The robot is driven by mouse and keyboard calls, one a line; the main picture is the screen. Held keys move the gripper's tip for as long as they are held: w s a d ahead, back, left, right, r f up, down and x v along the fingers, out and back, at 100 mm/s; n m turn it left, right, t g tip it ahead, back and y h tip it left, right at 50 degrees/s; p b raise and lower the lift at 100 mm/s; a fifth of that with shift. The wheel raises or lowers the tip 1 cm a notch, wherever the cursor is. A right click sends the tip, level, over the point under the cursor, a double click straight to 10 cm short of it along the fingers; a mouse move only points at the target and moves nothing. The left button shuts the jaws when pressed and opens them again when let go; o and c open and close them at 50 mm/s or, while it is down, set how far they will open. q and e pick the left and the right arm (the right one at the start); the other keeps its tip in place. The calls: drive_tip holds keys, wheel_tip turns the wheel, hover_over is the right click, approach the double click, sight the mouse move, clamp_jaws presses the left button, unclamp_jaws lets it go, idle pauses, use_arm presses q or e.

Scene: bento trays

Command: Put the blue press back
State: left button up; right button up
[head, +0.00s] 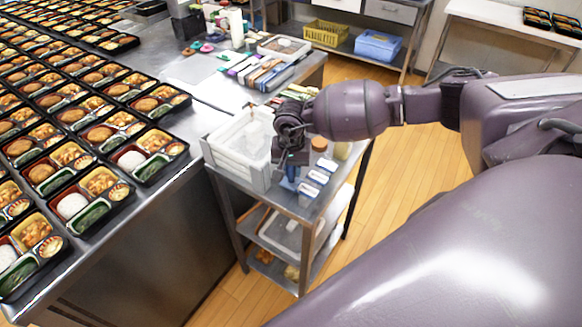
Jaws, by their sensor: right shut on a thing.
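My right gripper (291,160) is over the top of the small metal cart, just right of the white bin. It is shut on a blue thing, which looks like the blue press (291,173). Only a small part of the press shows below the dark fingers; the rest is hidden by the gripper. The press looks upright and close to the cart top (300,208); I cannot tell whether it touches it. My left gripper is not in view.
A white bin (233,165) stands left of the gripper. Several small white-and-blue items (308,191) and a brown-lidded jar (319,144) stand to its right. A steel counter (165,225) with many bento trays is at the left.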

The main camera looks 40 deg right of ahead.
drive_tip(key=o, duration=0.9)
drive_tip(key=shift+o, duration=0.2)
wheel_tip(320, 180, up, 12)
drive_tip(key=shift+r+b, duration=0.1)
drive_tip(key=shift+b, duration=0.4)
